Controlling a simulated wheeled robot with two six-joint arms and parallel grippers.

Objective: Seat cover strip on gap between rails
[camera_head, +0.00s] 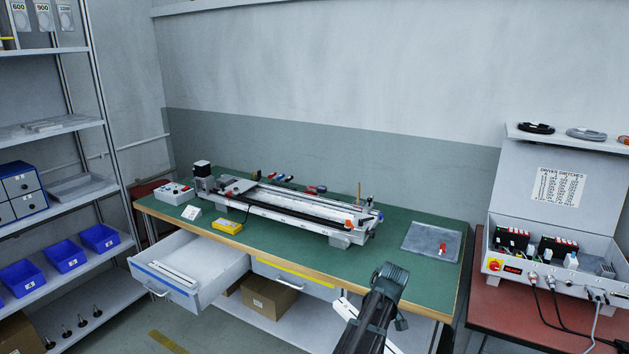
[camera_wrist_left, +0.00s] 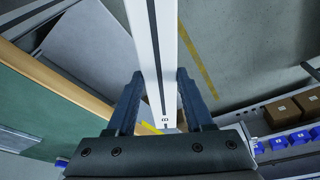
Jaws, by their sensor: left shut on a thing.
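The cover strip (camera_wrist_left: 152,45) is long and white with a dark line along it. In the left wrist view it runs between the two fingers of my left gripper (camera_wrist_left: 159,80), which is shut on it. In the head view part of the strip (camera_head: 346,309) shows beside my dark left arm, in front of the table's front edge; the arm hides its middle and the fingertips. The gantry with its rails (camera_head: 270,213) lies on the green table, with a long dark gap between the rails. The strip is apart from the rails. My right gripper is not in view.
An open drawer (camera_head: 207,267) with white strips inside juts out at the table's front left. A yellow device (camera_head: 227,226), a control box (camera_head: 174,193) and a grey mat (camera_head: 431,242) lie on the green table (camera_head: 330,268). A driver cabinet (camera_head: 550,270) stands at right.

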